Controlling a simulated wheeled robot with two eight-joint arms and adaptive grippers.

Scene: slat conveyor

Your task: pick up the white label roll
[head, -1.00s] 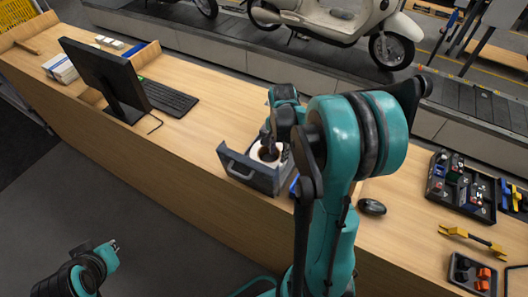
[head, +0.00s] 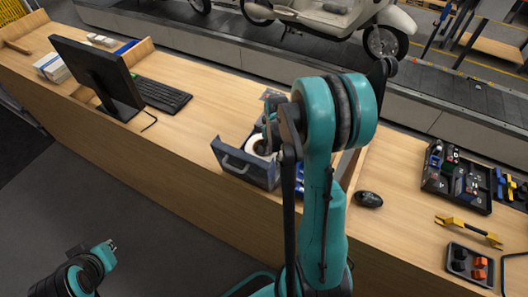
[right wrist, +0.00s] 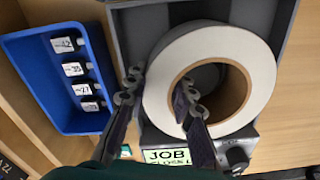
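The white label roll (right wrist: 160,100) has a brown core and lies with its open core facing up in a grey box (right wrist: 125,25). In the head view the roll (head: 254,144) is partly hidden by my right arm. My right gripper (right wrist: 158,92) straddles the roll's left wall, one finger in the core and the other outside. Both fingers are close to the wall; whether they press on it I cannot tell. My left gripper (head: 112,245) is away from the desk at the lower left, holding nothing visible; its finger gap is too small to judge.
A blue bin (right wrist: 30,75) with numbered tags stands left of the box in the wrist view. A monitor (head: 95,75), a keyboard (head: 160,96), a mouse (head: 369,199) and a black parts tray (head: 455,180) are on the desk. A conveyor carrying a scooter runs behind.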

